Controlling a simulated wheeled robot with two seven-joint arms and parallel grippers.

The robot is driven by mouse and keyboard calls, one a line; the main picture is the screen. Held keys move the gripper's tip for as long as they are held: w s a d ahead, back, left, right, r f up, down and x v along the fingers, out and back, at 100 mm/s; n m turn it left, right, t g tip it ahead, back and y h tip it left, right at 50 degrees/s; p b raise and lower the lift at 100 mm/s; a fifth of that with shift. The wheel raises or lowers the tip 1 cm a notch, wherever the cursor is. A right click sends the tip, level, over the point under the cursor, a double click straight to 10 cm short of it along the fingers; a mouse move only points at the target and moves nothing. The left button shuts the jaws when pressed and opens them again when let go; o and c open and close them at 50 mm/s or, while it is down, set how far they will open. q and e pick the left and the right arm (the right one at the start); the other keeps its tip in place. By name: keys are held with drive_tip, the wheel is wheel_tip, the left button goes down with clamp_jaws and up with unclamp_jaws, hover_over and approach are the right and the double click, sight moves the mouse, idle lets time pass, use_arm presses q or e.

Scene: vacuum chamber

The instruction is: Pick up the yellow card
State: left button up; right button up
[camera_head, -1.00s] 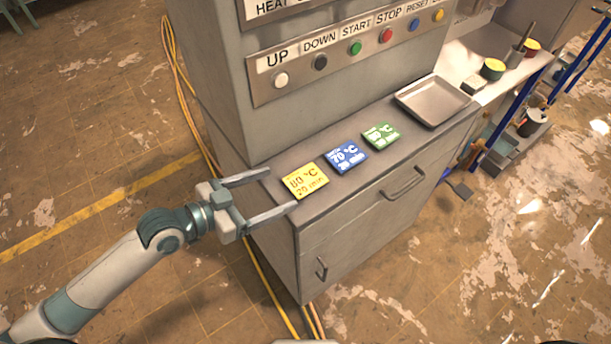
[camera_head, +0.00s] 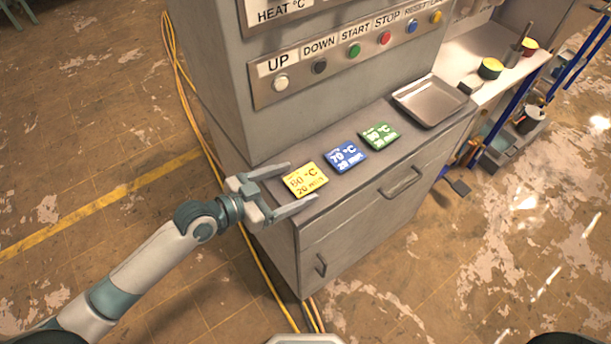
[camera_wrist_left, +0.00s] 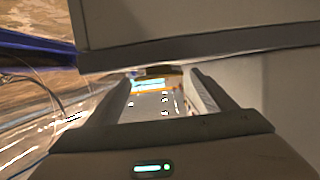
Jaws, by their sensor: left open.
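The yellow card (camera_head: 306,179), printed with "80 °C" and "20 min", lies flat on the left end of the grey cabinet's ledge (camera_head: 262,178). My left gripper (camera_head: 301,182) is open and comes in from the left. Its two fingers reach to either side of the card in the head view, one behind it and one at the front edge. I cannot tell whether they touch it. In the left wrist view the open fingers (camera_wrist_left: 162,78) frame small bright shapes that are too blurred to name. My right gripper is not in view.
A blue card (camera_head: 346,157) and a green card (camera_head: 379,136) lie to the right, then a metal tray (camera_head: 430,100). The button panel (camera_head: 352,52) rises behind the ledge. A drawer handle (camera_head: 402,184) sticks out in front.

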sight(306, 181)
use_arm(q)
drive_tip(key=shift+x, duration=1.15)
drive_tip(key=c, duration=1.1)
